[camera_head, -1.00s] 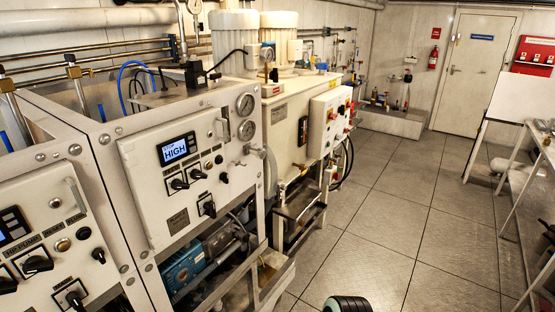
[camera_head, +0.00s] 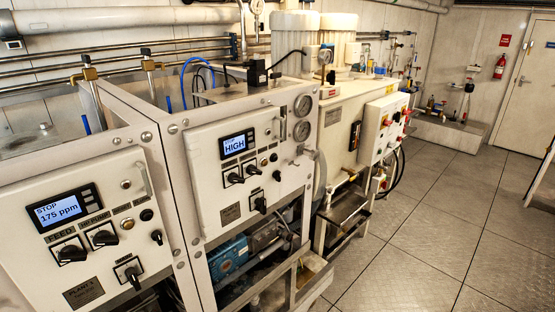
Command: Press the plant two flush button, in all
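Two white control panels stand side by side on the machine. The near left panel (camera_head: 40,262) has a lit display (camera_head: 57,210) reading "STOP 175 ppm", black rotary switches, a pale yellowish button (camera_head: 127,224) and a dark round control (camera_head: 147,215). Its lower plate (camera_head: 83,292) reads "PLANT", with a number I cannot read surely. The second panel (camera_head: 210,185) has a display (camera_head: 235,146) reading "HIGH", similar switches and small buttons (camera_head: 264,161). Its plate (camera_head: 230,213) is too small to read. I cannot tell which button is marked flush. Neither gripper is in view.
Two pressure gauges (camera_head: 302,105) sit right of the second panel. A white cabinet (camera_head: 340,130) with a side control box (camera_head: 382,125) stands beyond. The tiled floor (camera_head: 430,225) to the right is clear. A door (camera_head: 525,100) and a fire extinguisher (camera_head: 500,67) are at the back.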

